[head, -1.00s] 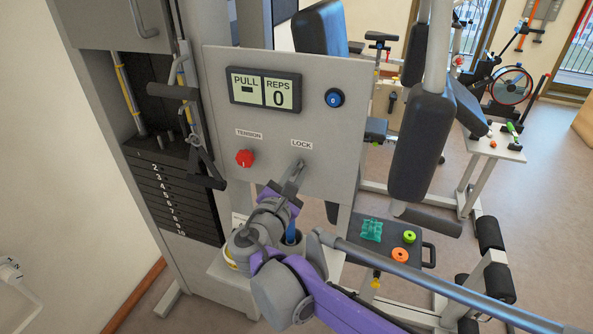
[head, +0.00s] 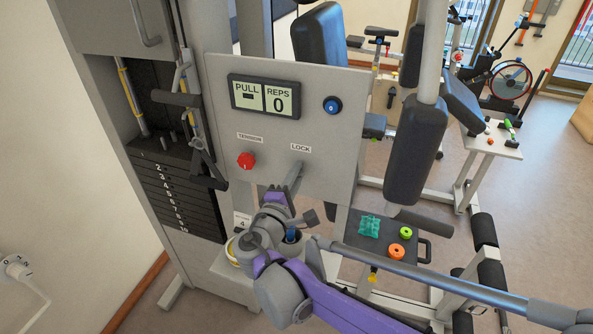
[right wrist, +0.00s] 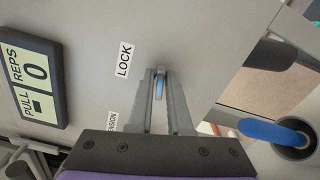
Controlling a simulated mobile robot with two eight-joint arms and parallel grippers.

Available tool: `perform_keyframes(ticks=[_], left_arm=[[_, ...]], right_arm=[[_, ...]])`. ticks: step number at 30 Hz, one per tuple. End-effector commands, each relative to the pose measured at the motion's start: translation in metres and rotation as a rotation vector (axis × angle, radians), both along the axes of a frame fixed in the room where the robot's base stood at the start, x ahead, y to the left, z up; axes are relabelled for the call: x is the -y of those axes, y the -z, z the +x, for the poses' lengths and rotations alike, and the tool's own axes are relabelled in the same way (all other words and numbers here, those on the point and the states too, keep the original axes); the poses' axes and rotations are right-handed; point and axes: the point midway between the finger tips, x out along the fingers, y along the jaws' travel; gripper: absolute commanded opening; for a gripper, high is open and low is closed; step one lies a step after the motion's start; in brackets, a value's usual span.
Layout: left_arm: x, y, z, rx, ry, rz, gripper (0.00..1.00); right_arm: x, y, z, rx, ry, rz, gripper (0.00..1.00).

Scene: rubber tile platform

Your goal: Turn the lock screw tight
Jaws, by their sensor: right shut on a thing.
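The lock screw (right wrist: 159,88) shows in the right wrist view as a small metal piece between my fingertips, just beside the LOCK label (right wrist: 124,59). My right gripper (right wrist: 160,76) is shut on it, against the grey panel. In the head view, my right gripper (head: 297,168) reaches up to the panel (head: 330,170) just under the LOCK label (head: 300,148), and the fingers hide the screw there. My left gripper is in neither view.
A red TENSION knob (head: 246,161) is left of the gripper. A display (head: 264,96) and a blue button (head: 332,105) are above. A holder with a blue-handled item (right wrist: 270,130) stands below the panel. A tray (head: 348,228) with small coloured things is to the lower right.

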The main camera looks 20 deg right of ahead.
Motion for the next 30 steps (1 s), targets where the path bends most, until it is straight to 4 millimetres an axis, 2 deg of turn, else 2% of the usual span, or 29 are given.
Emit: perform_keyframes(ticks=[12, 30], left_arm=[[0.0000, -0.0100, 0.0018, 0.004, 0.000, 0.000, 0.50], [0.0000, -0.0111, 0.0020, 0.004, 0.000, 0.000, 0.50]], right_arm=[[0.0000, 0.0006, -0.0002, 0.122, 0.000, 0.182, 0.00], [0.0000, 0.0012, -0.0003, 0.144, 0.000, 0.215, 0.00]])
